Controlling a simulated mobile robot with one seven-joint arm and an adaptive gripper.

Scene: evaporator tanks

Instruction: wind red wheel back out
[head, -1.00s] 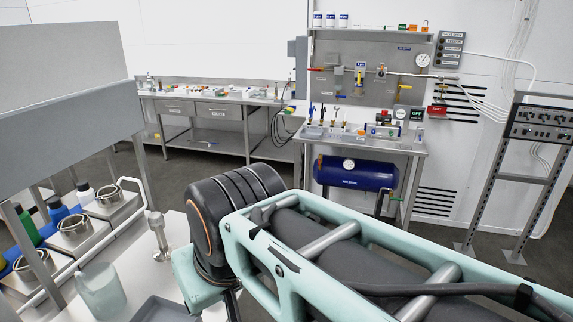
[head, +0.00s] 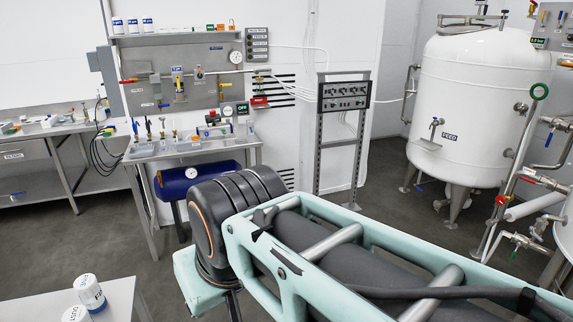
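I cannot make out a red wheel for certain in the head view. My own arm crosses the lower middle of the view. My gripper is not in view, so its state and hold are hidden.
A white tank labelled FEED (head: 470,95) stands on legs at the right. A metal rack (head: 320,150) stands left of it. A workbench (head: 190,147) with a blue cylinder (head: 200,180) below is at left. Grey floor is open between the bench, rack and tank.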

